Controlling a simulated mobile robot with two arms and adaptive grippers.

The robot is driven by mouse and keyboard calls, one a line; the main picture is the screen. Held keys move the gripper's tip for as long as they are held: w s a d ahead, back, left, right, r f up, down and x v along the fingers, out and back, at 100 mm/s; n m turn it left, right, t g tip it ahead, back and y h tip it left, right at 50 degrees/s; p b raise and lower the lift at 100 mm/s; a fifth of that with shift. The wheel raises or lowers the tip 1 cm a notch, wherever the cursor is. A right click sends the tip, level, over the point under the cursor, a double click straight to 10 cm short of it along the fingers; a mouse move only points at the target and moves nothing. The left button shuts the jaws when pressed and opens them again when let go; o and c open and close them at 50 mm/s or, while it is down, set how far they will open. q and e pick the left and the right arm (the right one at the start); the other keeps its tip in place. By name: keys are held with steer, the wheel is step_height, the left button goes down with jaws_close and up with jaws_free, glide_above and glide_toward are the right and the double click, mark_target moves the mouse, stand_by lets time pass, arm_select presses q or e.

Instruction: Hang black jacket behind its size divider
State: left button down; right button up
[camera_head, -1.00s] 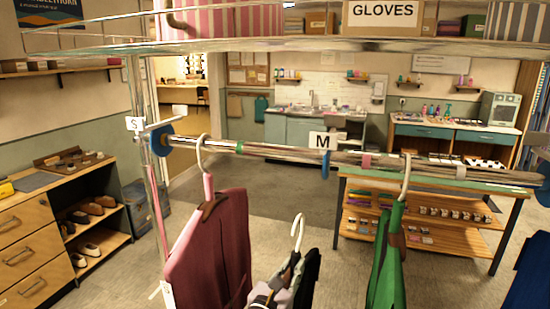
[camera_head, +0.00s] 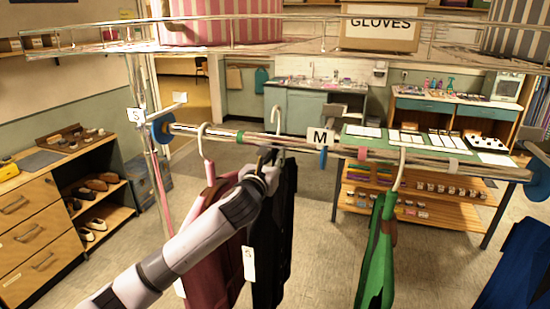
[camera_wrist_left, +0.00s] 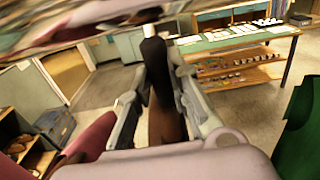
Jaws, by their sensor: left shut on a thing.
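The black jacket (camera_head: 272,240) hangs upright from its hanger, right of the maroon jacket (camera_head: 213,265). My left gripper (camera_head: 264,172) is shut on its hanger just below the hook (camera_head: 279,133). The hook overlaps the rail (camera_head: 240,135); I cannot tell if the rail bears it. In the left wrist view the fingers (camera_wrist_left: 157,85) close around the hanger's dark neck (camera_wrist_left: 155,55). The S divider (camera_head: 136,115) is at the rail's left end. The M divider (camera_head: 320,138) is just right of the black jacket's hook. My right gripper is not in view.
A green garment (camera_head: 378,250) hangs on the rail right of M. A blue garment (camera_head: 515,265) is at the lower right. A shelf with a GLOVES box (camera_head: 380,28) runs above the rail. Rail space between M and the green garment's hanger looks free.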

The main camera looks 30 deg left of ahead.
arm_select(q)
steer(key=shift+v, duration=3.95)
steer(key=shift+s+f+b, duration=0.15)
steer(key=shift+f+b, duration=0.2)
steer(key=shift+f, duration=0.1)
steer(key=shift+f+b, duration=0.55)
steer(key=shift+f, duration=0.6)
steer(key=c, duration=1.4)
jaws_free()
steer(key=shift+c, duration=0.2)
steer(key=shift+o, duration=0.4)
steer(key=shift+f, duration=0.2)
steer(key=o, duration=0.6)
steer(key=shift+r, duration=0.1)
steer(key=shift+c, duration=0.2)
